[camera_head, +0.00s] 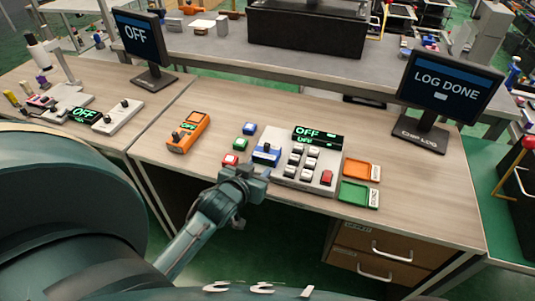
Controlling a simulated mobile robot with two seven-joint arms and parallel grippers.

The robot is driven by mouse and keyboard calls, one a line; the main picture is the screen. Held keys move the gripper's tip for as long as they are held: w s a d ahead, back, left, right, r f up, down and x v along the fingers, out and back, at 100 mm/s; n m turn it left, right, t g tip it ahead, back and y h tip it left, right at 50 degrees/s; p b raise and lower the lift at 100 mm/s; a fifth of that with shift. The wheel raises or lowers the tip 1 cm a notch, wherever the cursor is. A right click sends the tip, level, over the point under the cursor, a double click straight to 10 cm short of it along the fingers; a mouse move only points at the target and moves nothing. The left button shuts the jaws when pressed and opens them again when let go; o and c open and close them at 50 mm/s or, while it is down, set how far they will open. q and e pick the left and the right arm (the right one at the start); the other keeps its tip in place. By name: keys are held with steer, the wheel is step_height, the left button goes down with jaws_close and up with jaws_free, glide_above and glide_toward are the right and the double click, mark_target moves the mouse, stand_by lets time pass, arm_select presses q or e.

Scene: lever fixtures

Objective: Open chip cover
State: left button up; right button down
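A grey keypad device (313,166) with several white keys, a red key and a green "OFF" display stands on the wooden desk. A small blue unit (266,155) with a dark top part sits at its left side. I cannot tell which part is the chip cover. My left gripper (246,184) is dark and just in front of the blue unit, near the desk's front edge. Its fingers are small and partly merge with the wrist, so its opening is unclear. My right gripper is not in view.
An orange handheld device (188,132), a red block (230,159), and orange (361,170) and green (359,194) trays lie around the keypad device. Monitors read "OFF" (143,37) and "LOG DONE" (449,83). The desk right of the trays is clear.

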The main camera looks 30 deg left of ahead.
mark_target(266, 145)
arm_select(q)
steer(key=shift+n+y, duration=0.5)
steer(key=shift+n, duration=0.1)
steer(key=x, duration=0.4)
steer(key=a+r+x, duration=0.1)
steer(key=x, duration=0.4)
steer(key=a+r+x, duration=0.1)
steer(key=x, duration=0.3)
steer(key=shift+w+f, duration=0.1)
steer(key=shift+w, duration=0.35)
jaws_close()
steer(key=shift+b, duration=0.3)
